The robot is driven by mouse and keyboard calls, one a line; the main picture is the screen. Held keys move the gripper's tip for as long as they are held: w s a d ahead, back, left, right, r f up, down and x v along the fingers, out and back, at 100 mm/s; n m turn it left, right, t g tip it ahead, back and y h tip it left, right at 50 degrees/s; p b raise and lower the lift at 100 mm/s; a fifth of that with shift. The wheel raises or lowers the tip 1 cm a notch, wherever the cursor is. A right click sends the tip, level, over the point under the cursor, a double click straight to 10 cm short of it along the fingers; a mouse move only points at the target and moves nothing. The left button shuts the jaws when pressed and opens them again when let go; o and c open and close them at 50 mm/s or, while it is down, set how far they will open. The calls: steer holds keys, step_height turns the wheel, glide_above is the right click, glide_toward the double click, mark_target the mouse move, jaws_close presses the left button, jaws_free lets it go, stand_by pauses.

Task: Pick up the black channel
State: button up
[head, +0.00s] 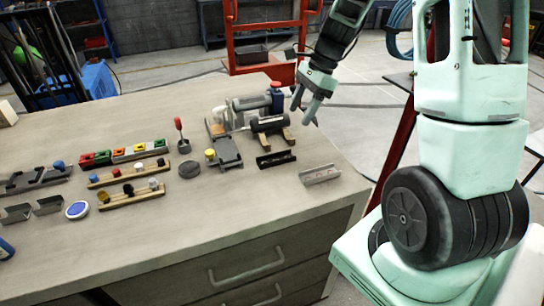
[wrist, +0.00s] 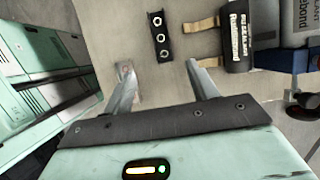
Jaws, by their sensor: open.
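The black channel (head: 276,159) lies on the workbench near its right edge, left of a silver channel (head: 320,174). In the wrist view the black channel (wrist: 160,38) shows round holes along its length and lies beyond the fingertips, roughly between their lines. My gripper (head: 304,108) is open and empty, held above the bench's right side. In the wrist view my gripper (wrist: 162,68) has its two fingers well apart, touching nothing.
A dark cylinder on wooden blocks (head: 270,123) stands just behind the black channel. A grey bracket (head: 226,152) and a dark round disc (head: 190,169) lie to its left. Several small parts fill the left side. The bench front (head: 250,222) is clear.

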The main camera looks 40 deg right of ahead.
glide_toward(276, 159)
steer(key=shift+s+a+f+p, duration=0.35)
steer(key=shift+s+a+f, duration=0.05)
steer(key=shift+f, duration=0.3)
steer(key=shift+w+a+p+x, duration=0.1)
steer(key=shift+p+x, duration=0.2)
steer(key=shift+x, duration=1.05)
steer(key=shift+w+a+p+x, duration=0.15)
steer(key=shift+p+x, duration=0.15)
steer(key=shift+x, duration=1.1)
steer(key=shift+r, duration=0.15)
steer(key=c, duration=1.1)
